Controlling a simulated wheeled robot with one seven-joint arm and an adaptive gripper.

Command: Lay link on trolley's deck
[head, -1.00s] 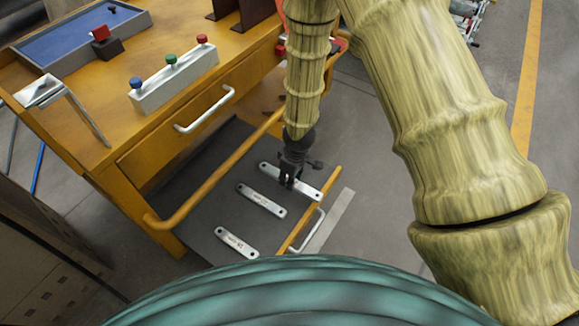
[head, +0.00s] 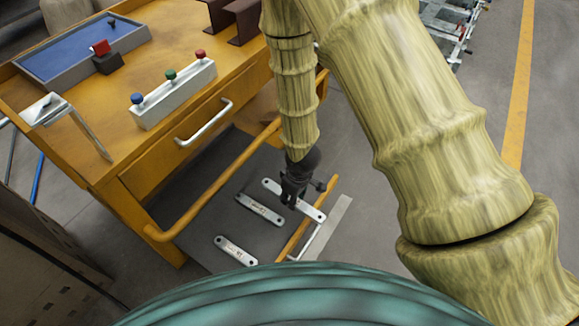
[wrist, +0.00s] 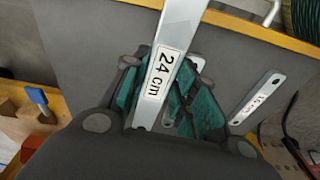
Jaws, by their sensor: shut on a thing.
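My gripper (head: 291,200) is shut on a pale metal link (head: 309,210), over the right part of the trolley's grey deck (head: 210,222). In the wrist view the link (wrist: 168,75) is labelled "24 cm" and runs between the teal fingers (wrist: 172,100). Its right end overlaps the deck's orange edge rail in the head view. How high it is above the deck is hard to tell.
An orange rail (head: 215,187) runs along the deck's left side. The orange bench (head: 90,120) at left carries a box with coloured knobs (head: 173,96), a blue tray (head: 65,55) and a metal bracket (head: 70,120). Bare deck shows between the two lying links.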

